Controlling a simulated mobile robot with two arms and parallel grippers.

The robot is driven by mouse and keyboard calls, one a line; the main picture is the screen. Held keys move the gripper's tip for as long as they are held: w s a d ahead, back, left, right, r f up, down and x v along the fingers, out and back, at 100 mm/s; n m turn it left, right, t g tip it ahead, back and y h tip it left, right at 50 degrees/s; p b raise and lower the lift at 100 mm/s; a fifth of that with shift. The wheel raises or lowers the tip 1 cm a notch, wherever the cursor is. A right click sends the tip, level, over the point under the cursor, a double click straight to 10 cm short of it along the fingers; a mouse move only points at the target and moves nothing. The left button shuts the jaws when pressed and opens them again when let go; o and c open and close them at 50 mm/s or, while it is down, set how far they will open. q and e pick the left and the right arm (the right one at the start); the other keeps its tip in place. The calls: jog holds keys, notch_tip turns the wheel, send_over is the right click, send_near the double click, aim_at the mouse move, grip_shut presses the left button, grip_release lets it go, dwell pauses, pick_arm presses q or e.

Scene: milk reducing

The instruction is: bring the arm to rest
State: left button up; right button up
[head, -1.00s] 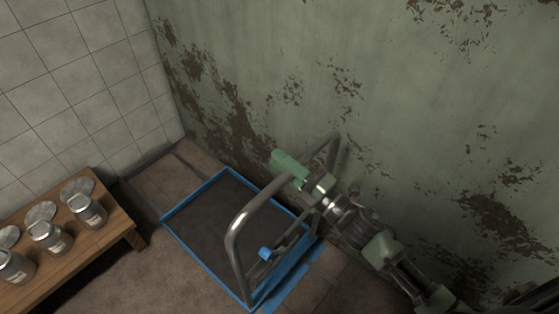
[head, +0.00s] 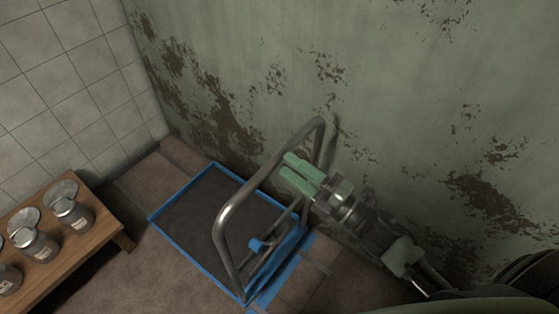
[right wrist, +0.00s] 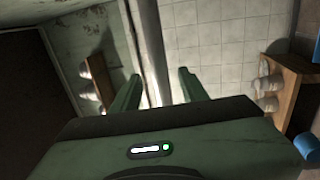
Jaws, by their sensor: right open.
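My right gripper (head: 288,166) is open, with its two green fingers apart and pointing left beside the grey tubular handle (head: 229,203) of a blue-edged platform cart (head: 164,239). In the right wrist view the two fingers (right wrist: 158,79) are spread, and the handle's tube (right wrist: 150,40) appears between them. I cannot tell whether the tube lies between the fingers or just beyond them. No contact is clear. My left gripper is not in view.
A wooden bench (head: 84,247) at the lower left holds several metal cans, including one can (head: 70,213) near its right end. A peeling green wall (head: 400,80) rises close behind the cart and my right arm. Bare floor (head: 150,285) lies between bench and cart.

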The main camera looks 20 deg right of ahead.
jog(key=shift+s+d, duration=0.2)
jog(key=shift+s, duration=0.1)
jog(key=w+d+f+m+h, duration=0.1)
jog(key=d+f+m+h, duration=0.25)
jog(key=f, duration=0.55)
jog(key=w+d+f+m+h, duration=0.1)
jog(key=d+f+m+h, duration=0.3)
jog(key=f, duration=0.5)
jog(key=s+d+f+m+g+h, duration=0.1)
jog(key=s+f+m+g, duration=0.25)
jog(key=f, duration=0.55)
jog(key=s+d+f+m+g+h, duration=0.2)
jog(key=s+f+m, duration=0.15)
jog(key=f, duration=0.45)
jog(key=s+f+m+g+h+p, duration=0.1)
jog(key=s+f+m+g, duration=0.3)
jog(key=s+f, duration=1)
jog(key=s+a+f+m+g, duration=0.1)
jog(key=s+f+m+g, duration=0.1)
jog(key=s, duration=0.7)
jog(key=s+a+f+m+g, duration=0.2)
jog(key=s+f+g, duration=0.2)
jog(key=s, duration=0.5)
jog(key=shift+s+a+f+p, duration=0.25)
jog(key=shift+s+f+p, duration=0.1)
jog(key=shift+f, duration=0.2)
